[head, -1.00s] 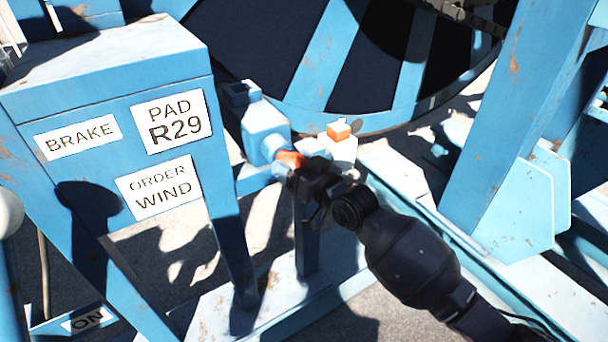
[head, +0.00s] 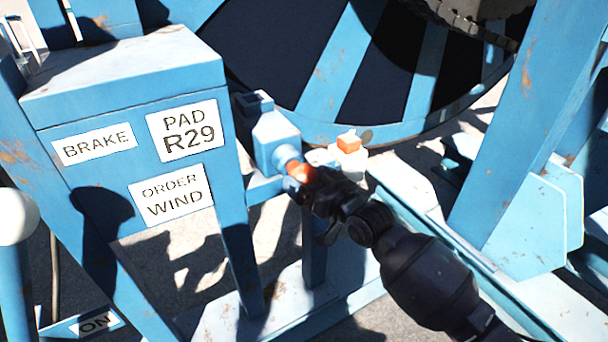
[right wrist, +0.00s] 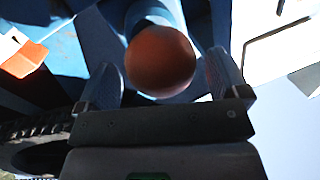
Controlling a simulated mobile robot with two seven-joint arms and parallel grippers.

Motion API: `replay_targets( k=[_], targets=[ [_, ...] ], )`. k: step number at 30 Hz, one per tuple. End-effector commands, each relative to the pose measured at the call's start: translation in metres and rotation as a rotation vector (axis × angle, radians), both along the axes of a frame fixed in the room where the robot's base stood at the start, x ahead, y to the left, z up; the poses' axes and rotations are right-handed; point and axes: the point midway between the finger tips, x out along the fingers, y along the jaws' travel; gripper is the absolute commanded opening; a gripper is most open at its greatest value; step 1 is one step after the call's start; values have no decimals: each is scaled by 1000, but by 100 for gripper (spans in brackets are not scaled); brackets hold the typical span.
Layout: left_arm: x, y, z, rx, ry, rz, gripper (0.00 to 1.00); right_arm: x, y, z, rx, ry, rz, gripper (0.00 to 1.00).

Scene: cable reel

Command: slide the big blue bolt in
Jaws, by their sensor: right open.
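The big blue bolt is seated in a blue housing (head: 274,138) beside the reel, and its orange round knob (head: 301,171) sticks out toward the lower right. My right gripper (head: 306,182) is at the knob, its arm coming from the lower right. In the right wrist view, the knob (right wrist: 160,62) sits between the two spread fingers, with a blue shaft behind it. The fingers look apart from the knob, with a gap on each side. How far the bolt reaches inside the housing is hidden. My left gripper is not in view.
A blue cabinet (head: 130,90) with BRAKE, PAD R29 and ORDER WIND labels stands left of the bolt. The large reel (head: 330,65) is behind. A smaller orange block (head: 349,142) on a white base is close right of the knob. A blue upright (head: 510,130) stands at right.

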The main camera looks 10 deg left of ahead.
Motion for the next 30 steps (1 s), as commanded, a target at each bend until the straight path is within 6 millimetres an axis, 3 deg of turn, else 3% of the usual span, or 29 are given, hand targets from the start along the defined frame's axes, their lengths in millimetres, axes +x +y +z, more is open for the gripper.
replay_targets(
  k=[13,30],
  targets=[
    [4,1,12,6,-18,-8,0,-52,-56,2,-1,-2,0,93],
    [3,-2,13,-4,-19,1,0,-62,-66,1,1,-1,1,93]
  ],
)
